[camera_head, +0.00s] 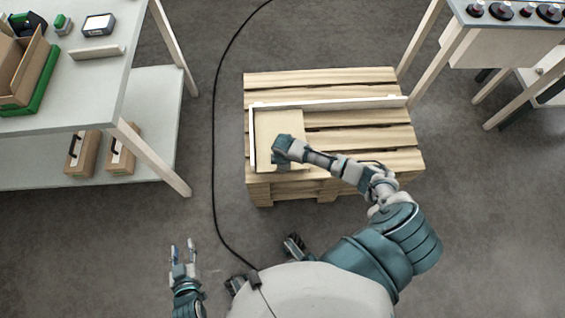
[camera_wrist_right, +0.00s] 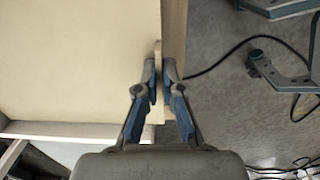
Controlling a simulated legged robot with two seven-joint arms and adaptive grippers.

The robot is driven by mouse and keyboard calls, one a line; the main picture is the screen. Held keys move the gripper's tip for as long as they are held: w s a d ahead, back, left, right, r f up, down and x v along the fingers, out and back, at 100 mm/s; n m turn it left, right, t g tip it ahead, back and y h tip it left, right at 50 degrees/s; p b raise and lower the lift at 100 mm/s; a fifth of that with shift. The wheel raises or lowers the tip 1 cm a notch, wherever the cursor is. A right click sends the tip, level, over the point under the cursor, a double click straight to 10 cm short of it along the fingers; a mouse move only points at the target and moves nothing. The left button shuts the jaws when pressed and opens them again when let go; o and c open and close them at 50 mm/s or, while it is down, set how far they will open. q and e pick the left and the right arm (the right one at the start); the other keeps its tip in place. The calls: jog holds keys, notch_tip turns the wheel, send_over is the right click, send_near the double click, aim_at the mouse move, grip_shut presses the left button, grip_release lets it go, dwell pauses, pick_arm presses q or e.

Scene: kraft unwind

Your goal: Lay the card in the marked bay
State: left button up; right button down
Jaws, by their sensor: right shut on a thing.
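The flat tan card (camera_head: 279,123) is at the left end of the wooden pallet, inside the corner of the white strips (camera_head: 335,103) along its back and left sides. It looks level; I cannot tell whether it rests fully on the slats. My right gripper (camera_head: 279,158) is at the card's front edge. In the right wrist view the card (camera_wrist_right: 75,60) fills the upper left, and the right gripper (camera_wrist_right: 160,88) is shut on its edge. My left gripper (camera_head: 184,254) is open and empty over the floor, left of my body.
The pallet (camera_head: 375,137) has bare slats right of the card. A table (camera_head: 85,75) with boxes and small devices stands at left, with cartons on its lower shelf. A bench (camera_head: 500,45) stands at right. A black cable (camera_head: 214,150) crosses the floor left of the pallet.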

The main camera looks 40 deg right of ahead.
aim_at(283, 174)
jog(key=shift+f+b, duration=0.75)
jog(key=shift+f, duration=0.05)
jog(key=shift+f+b, duration=0.65)
pick_arm(q)
jog(key=w+d+r+t+h, duration=0.1)
jog(key=w+d+r+t, duration=0.1)
jog(key=r+t, duration=0.3)
notch_tip(283, 174, up, 2)
jog(key=shift+w+r+t+h, duration=0.1)
jog(key=shift+w+t+h, duration=0.3)
jog(key=shift+w, duration=0.4)
pick_arm(e)
jog(key=shift+f, duration=0.5)
jog(key=c, duration=1.2)
grip_release()
jog(key=shift+c, duration=0.2)
jog(key=shift+r, duration=0.25)
notch_tip(283, 174, up, 11)
jog(key=shift+r, duration=0.15)
jog(key=shift+s, duration=0.1)
